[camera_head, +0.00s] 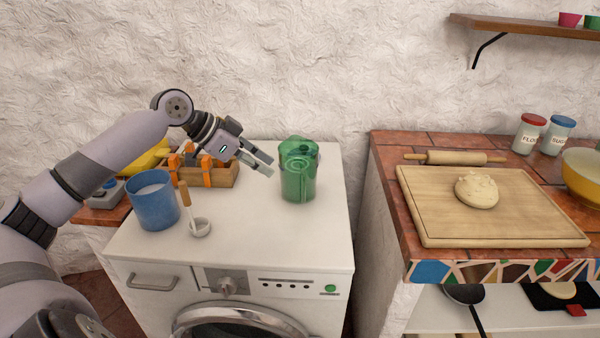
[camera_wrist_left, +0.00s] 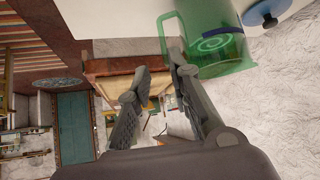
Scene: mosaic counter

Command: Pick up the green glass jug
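The green glass jug (camera_head: 298,174) stands upright on the white washing machine top, towards its back right. It is see-through and looks empty. My left gripper (camera_head: 268,163) is open and empty just left of the jug, its fingers pointing towards the upper part of the jug. In the left wrist view the jug (camera_wrist_left: 212,45) shows at the top, past the fingertip of one finger. The gap between the fingers (camera_wrist_left: 158,88) holds nothing. I cannot tell whether a finger touches the jug. My right gripper is not in view.
On the washing machine (camera_head: 262,225) stand a blue cup (camera_head: 153,203), a small white ladle with a wooden handle (camera_head: 200,227) and a wooden crate (camera_head: 222,178) with orange-handled things. Right of a gap, the tiled counter holds a board (camera_head: 440,218) with dough (camera_head: 477,191). The washing machine's front right is clear.

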